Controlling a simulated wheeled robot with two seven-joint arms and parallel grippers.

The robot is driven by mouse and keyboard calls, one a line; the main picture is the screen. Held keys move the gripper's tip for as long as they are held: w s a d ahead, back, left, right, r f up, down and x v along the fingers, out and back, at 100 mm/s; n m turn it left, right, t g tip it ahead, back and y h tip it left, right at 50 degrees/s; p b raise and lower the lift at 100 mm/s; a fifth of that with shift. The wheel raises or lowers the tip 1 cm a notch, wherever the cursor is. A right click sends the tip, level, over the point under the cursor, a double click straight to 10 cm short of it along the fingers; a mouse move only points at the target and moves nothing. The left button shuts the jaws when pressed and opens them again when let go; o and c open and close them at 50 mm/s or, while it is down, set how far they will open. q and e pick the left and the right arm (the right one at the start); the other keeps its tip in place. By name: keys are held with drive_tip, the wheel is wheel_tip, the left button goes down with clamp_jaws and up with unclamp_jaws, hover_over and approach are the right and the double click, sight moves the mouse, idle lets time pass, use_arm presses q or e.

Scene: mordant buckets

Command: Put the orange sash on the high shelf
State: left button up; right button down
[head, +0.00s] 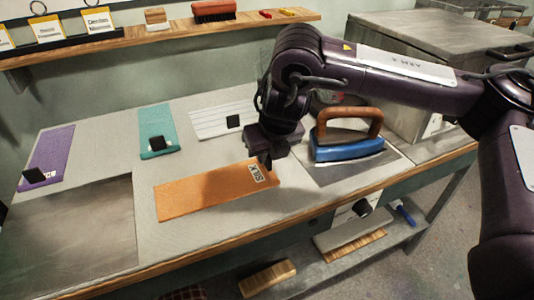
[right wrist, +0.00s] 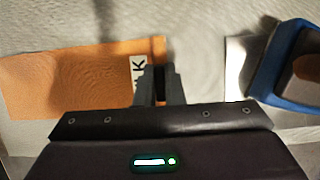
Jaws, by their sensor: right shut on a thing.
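The orange sash (head: 205,195) lies flat on the pale table, with a white label reading SILK near its right end. My right gripper (head: 267,162) is at that right end, beside the label, and shut on the sash's edge. The right wrist view shows the gripper's fingers (right wrist: 162,84) close together at the edge of the orange sash (right wrist: 70,80). The high shelf (head: 130,40) is a wooden board on the wall at the back left, above the table. My left gripper is not in view.
A blue iron (head: 345,150) with a wooden handle stands right of my right gripper. Purple (head: 50,155), teal (head: 157,128) and white (head: 215,120) cloths lie on the table. A brush (head: 213,11), a wooden block (head: 156,17) and label cards occupy parts of the high shelf.

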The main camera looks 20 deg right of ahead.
drive_tip(key=shift+f, duration=0.15)
drive_tip(key=c, duration=1.6)
unclamp_jaws()
drive_tip(key=shift+o, duration=0.3)
